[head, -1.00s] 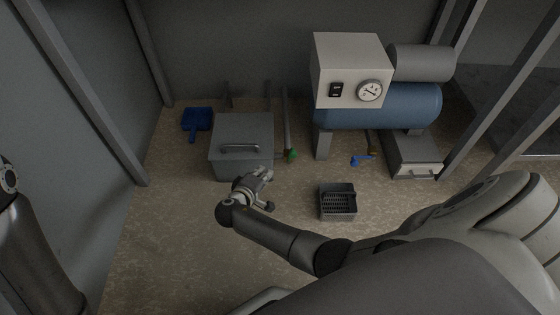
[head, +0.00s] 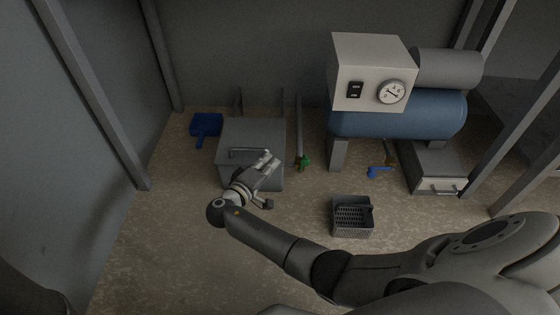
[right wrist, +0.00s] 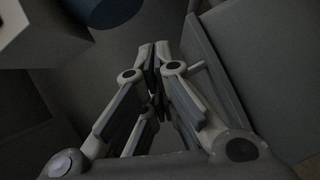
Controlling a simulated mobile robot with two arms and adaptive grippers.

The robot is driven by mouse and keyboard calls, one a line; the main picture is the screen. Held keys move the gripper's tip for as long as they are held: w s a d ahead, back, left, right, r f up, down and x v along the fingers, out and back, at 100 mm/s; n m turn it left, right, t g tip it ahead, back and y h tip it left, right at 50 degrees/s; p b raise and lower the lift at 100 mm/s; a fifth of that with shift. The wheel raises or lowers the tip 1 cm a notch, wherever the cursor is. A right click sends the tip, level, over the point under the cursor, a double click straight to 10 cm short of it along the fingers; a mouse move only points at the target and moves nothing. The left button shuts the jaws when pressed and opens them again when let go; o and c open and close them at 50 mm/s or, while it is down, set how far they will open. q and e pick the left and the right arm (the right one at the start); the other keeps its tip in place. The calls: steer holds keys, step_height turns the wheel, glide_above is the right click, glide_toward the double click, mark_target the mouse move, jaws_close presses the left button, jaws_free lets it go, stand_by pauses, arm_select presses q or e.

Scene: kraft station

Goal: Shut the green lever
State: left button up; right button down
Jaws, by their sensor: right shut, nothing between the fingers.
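The green lever (head: 304,161) is small in the head view, at the foot of a thin upright grey pipe (head: 299,125), just right of the grey box. I cannot tell its exact angle. My right gripper (head: 274,160) is shut and empty, in front of the grey box's right part. Its tips point up and right, a short way left of the lever, with a visible gap in the picture. The right wrist view shows the closed fingers (right wrist: 155,60); I cannot make out the green lever there. My left gripper is out of view.
The grey box with a handle (head: 235,134) stands beside the lever. A blue compressor tank (head: 400,122) stands to the right, with a blue-handled valve (head: 378,171) beneath. A grey basket (head: 352,230) sits on the floor in front. A blue dustpan (head: 206,125) lies left.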

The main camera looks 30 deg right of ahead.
mark_target(283, 156)
steer(key=b+x, duration=0.1)
steer(key=x, duration=0.1)
steer(key=b+x, duration=0.2)
steer(key=x, duration=0.1)
steer(key=b+x, duration=0.2)
steer(key=x, duration=0.1)
steer(key=shift+d+f, duration=0.25)
steer(key=shift+f, duration=0.05)
steer(key=shift+s+d+f+b, duration=0.1)
steer(key=shift+s+d+b, duration=0.15)
steer(key=shift+s, duration=0.35)
steer(key=shift+s+d+f+b, duration=0.1)
steer(key=shift+s+b, duration=0.15)
steer(key=shift+s, duration=0.3)
steer(key=shift+s+d+f+b, duration=0.1)
steer(key=shift+s+d+b, duration=0.15)
steer(key=shift+s, duration=0.35)
steer(key=shift+r, duration=0.15)
steer(key=shift+s+d+m+p, duration=0.2)
steer(key=shift+m+p, duration=0.1)
steer(key=shift+p, duration=0.2)
